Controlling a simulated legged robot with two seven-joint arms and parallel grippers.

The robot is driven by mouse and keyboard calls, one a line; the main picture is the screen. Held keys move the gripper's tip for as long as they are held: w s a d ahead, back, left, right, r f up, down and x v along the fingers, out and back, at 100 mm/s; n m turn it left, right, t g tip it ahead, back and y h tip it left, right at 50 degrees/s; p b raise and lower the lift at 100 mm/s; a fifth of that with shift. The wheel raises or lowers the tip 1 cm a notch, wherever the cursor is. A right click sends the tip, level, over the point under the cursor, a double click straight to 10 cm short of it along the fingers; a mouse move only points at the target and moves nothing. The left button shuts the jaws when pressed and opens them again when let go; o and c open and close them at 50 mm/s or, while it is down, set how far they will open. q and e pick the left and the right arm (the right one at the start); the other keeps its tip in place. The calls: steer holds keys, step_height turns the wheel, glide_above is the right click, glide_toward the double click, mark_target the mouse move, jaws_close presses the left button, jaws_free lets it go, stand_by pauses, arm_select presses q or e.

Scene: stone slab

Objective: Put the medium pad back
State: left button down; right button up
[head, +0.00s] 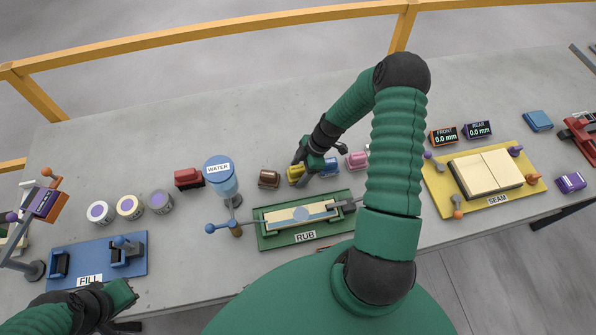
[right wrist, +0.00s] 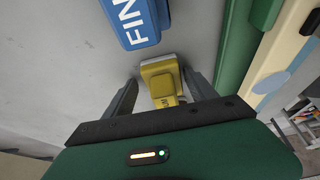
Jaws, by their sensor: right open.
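The medium pad, a yellow block with a pale base, stands on the stone slab in the row of pads in the head view (head: 295,173). In the right wrist view the yellow pad (right wrist: 161,73) sits between the two fingers, its lettering partly hidden by my gripper. My right gripper (head: 305,167) is open around it, one finger to each side; it also shows in the right wrist view (right wrist: 158,82). My left gripper (head: 122,296) is low at the left near the fill station, and its fingers do not show clearly.
A blue pad (head: 329,167) marked FIN stands close beside on the right, a brown pad (head: 269,179) on the left, and a pink pad (head: 356,160) beyond. The green RUB station (head: 270,239) with a pale strip lies in front. A blue water container (head: 222,177) stands left.

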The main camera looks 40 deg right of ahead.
steer(key=shift+s+a+f, duration=0.1)
steer(key=shift+s+f, duration=0.1)
steer(key=shift+s, duration=0.05)
steer(key=shift+r, duration=0.2)
steer(key=shift+w+r, duration=0.1)
steer(key=shift+r, duration=0.2)
steer(key=b+v, duration=0.2)
steer(key=v, duration=0.9)
steer(key=s+a+r+m+h, duration=0.2)
steer(key=a+r+m, duration=0.2)
steer(key=a, duration=0.6)
steer(key=s+a+r+m+h, duration=0.1)
steer(key=s+a+r+m, duration=0.2)
steer(key=a+m, duration=0.5)
steer(key=shift+s+a+r+h, duration=0.2)
steer(key=shift+a+r+h, duration=0.3)
steer(key=shift+a, duration=0.65)
